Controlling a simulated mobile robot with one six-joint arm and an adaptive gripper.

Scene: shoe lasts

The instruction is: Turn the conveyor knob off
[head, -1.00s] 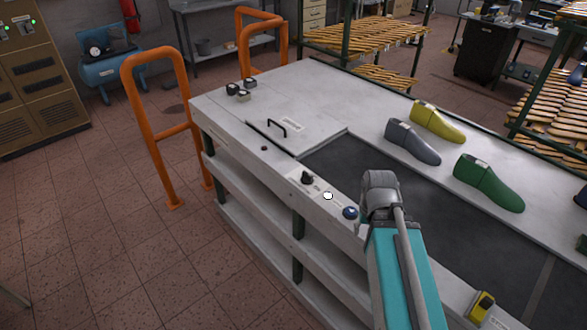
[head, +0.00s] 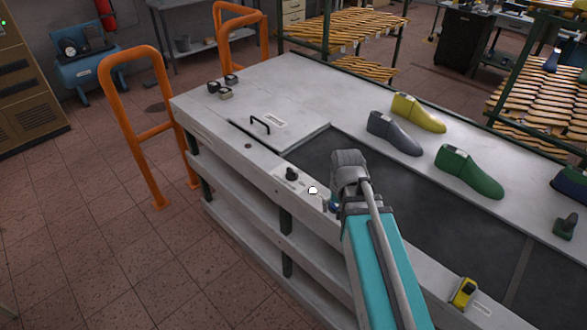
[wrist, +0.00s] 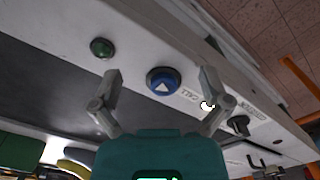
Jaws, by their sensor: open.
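The black conveyor knob (head: 291,174) sits on the pale front ledge of the conveyor table. In the wrist view the knob (wrist: 239,124) is at the right, just beyond my right finger, beside a label. My gripper (wrist: 160,76) is open and empty, its fingers apart on either side of the blue button (wrist: 162,82) with a white triangle. I cannot tell whether it touches the ledge. A small white round piece (head: 312,190) lies between knob and blue button; it shows by my right finger in the wrist view. My arm hides most of the blue button in the head view.
A green button (wrist: 102,47) is left of the blue one in the wrist view. A black handle (head: 260,125) stands on the table's far left part. Green (head: 469,173), grey (head: 394,133) and yellow (head: 418,112) lasts lie beyond the dark belt (head: 420,215).

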